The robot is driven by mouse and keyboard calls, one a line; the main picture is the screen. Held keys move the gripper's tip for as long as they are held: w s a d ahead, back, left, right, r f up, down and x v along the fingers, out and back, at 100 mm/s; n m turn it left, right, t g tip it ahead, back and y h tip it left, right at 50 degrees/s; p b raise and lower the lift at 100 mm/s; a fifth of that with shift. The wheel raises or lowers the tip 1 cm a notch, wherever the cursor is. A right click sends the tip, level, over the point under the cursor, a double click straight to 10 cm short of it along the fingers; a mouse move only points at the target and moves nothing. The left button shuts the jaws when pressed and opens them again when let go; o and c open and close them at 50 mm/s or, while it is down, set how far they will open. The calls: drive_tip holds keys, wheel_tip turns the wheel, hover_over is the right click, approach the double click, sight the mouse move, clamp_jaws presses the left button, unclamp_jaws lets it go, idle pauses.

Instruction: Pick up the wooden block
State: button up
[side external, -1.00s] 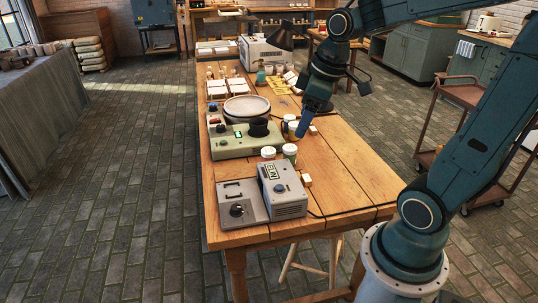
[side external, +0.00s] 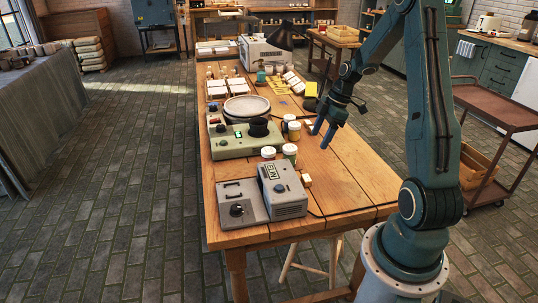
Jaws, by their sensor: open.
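A small pale block (side external: 305,180) sits on the wooden table beside the right side of the grey box device. A second small pale piece (side external: 308,124) lies farther back, just left of my gripper; it is partly hidden, and I cannot tell from this view which of the two is wooden. My gripper (side external: 322,137) is open and empty, fingers pointing down over the right part of the table. It is behind and to the right of the first block, clearly apart from it.
Jars (side external: 290,151) and a green device (side external: 236,141) with a round plate (side external: 247,107) stand left of my gripper. A grey box device (side external: 283,190) is at the front. A black cable (side external: 345,213) crosses the front right. The table's right side is mostly clear.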

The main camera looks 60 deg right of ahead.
drive_tip(key=shift+n, duration=0.3)
drive_tip(key=d+f, duration=0.1)
drive_tip(key=s+d+f, duration=0.1)
drive_tip(key=d+f, duration=0.1)
drive_tip(key=shift+s+d+f, duration=0.1)
drive_tip(key=shift+s+f, duration=0.2)
drive_tip(key=shift+f, duration=0.1)
drive_tip(key=shift+f, duration=0.1)
hover_over(308, 177)
drive_tip(key=s+d, duration=0.2)
drive_tip(key=shift+a+f, duration=0.1)
drive_tip(key=shift+f, duration=3.75)
drive_tip(key=shift+w, duration=0.1)
drive_tip(key=shift+x, duration=2.6)
drive_tip(key=shift+a, duration=0.15)
